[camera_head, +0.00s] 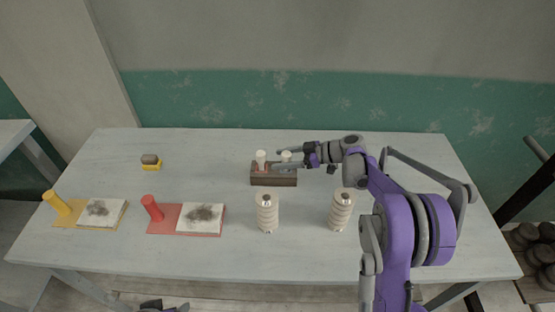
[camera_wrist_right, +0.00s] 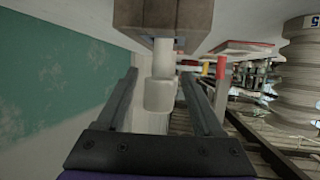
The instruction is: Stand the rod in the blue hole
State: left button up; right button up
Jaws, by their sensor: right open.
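A brown block (camera_head: 273,179) stands near the middle of the table with two pale rods upright in it, a left rod (camera_head: 261,157) and a right rod (camera_head: 286,156). My right gripper (camera_head: 279,160) reaches in from the right, with its fingers on either side of the right rod. In the right wrist view the open fingers (camera_wrist_right: 160,78) flank a white rod (camera_wrist_right: 160,96), with gaps on both sides. The block (camera_wrist_right: 165,15) is at the top there. My left gripper (camera_head: 165,305) barely shows at the bottom edge.
Two ringed pale cylinders (camera_head: 267,213) (camera_head: 341,210) stand in front of the block. To the left are a red cylinder (camera_head: 152,208) on a red mat (camera_head: 165,227), a yellow cylinder (camera_head: 56,204), smudged white slabs (camera_head: 201,219), and a yellow-and-brown sponge (camera_head: 151,163). The back left is mostly clear.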

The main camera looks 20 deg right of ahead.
jog(key=v, duration=1)
jog(key=shift+s, duration=0.1)
